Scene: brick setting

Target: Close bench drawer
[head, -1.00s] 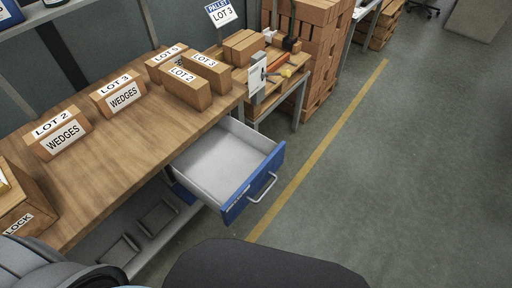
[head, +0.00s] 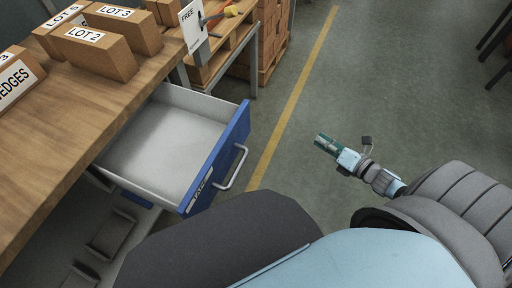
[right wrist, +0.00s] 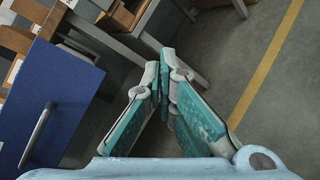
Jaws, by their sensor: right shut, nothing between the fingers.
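The bench drawer (head: 167,147) is pulled out from under the wooden bench (head: 62,135) and looks empty inside. Its blue front (head: 217,160) carries a grey bar handle (head: 233,168). In the right wrist view the blue front (right wrist: 57,88) and its handle (right wrist: 36,134) stand at the left. My right gripper (head: 321,140) is out over the floor to the right of the drawer, apart from the handle. In the right wrist view its green-padded fingers (right wrist: 164,75) meet at the tips with nothing between them. My left gripper is out of view.
Brick boxes marked with lot labels (head: 97,51) stand on the bench. A side table (head: 222,47) with a FREE sign (head: 191,22) and tools stands beyond the drawer. A yellow floor line (head: 293,98) runs past it.

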